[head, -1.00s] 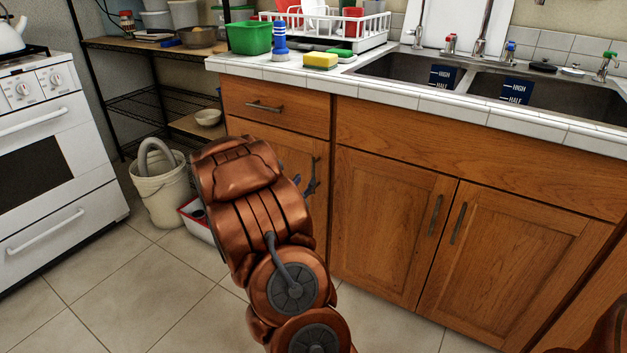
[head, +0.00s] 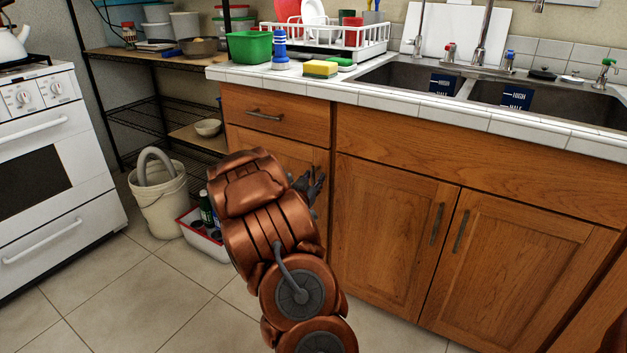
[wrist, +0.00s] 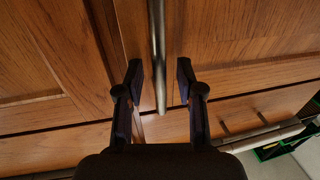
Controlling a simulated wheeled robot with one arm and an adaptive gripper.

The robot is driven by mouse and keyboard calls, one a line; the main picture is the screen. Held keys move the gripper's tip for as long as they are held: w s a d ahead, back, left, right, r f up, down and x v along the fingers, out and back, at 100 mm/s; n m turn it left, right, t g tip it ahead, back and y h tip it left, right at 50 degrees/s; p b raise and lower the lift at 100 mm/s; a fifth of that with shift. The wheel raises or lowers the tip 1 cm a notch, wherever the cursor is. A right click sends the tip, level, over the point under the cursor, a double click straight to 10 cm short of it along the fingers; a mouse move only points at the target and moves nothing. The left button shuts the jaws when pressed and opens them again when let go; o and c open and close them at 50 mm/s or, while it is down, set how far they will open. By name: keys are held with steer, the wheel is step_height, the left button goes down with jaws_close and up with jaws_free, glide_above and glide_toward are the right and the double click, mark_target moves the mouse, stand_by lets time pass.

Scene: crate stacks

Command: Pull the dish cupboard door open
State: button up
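The wooden cupboard door (head: 283,150) below the left drawer is shut in the head view, largely hidden by my arm. My gripper (head: 311,186) is at its right edge, dark and partly hidden behind my arm. In the wrist view a metal bar handle (wrist: 158,45) runs down the wood from the top. My gripper (wrist: 160,75) is open there, one finger on each side of the handle's lower end. Gaps show between the handle and both fingers. Which cupboard holds dishes cannot be seen.
A double-door cupboard (head: 395,230) with two bar handles stands right of my gripper. The drawer (head: 275,115) above is shut. A beige bucket (head: 160,200) and a red-and-white crate (head: 190,218) with bottles stand on the floor at left. Tiled floor in front is clear.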

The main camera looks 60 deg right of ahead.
jaws_close()
stand_by(0.7)
